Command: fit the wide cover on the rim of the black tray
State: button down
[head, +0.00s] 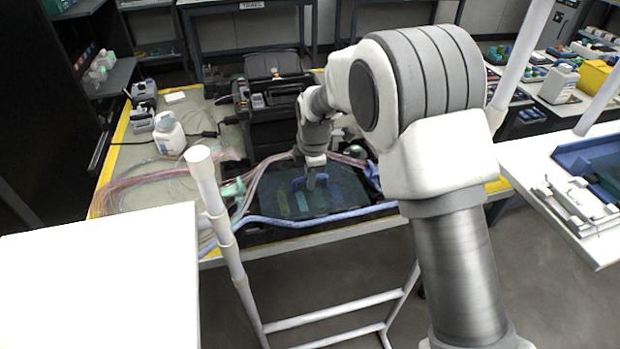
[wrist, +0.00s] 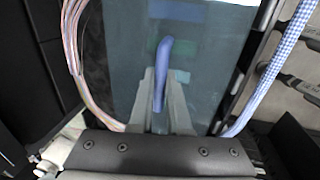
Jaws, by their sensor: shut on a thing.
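The wide cover (head: 344,190) is a dark see-through panel with a blue upright handle (wrist: 163,68). In the wrist view the cover (wrist: 118,72) fills the middle, with blue and green strips showing through it. My gripper (head: 312,180) is shut on the handle, and its two fingers (wrist: 161,92) stand on either side of it. The black tray (head: 262,236) lies under the cover, with a dark edge showing at the front. I cannot tell whether the cover touches the rim all round.
Pink cable bundles (head: 262,180) run beside the cover on the left. A blue-white sleeved cable (head: 318,219) crosses the front and shows at the right in the wrist view. A black splicer case (head: 277,95) stands behind. A white bottle (head: 168,133) stands at the left.

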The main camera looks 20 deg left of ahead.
jog(key=shift+r, duration=0.1)
jog(key=shift+f, duration=0.2)
jog(key=c, duration=0.9)
grip_release()
jog(key=shift+r, duration=0.1)
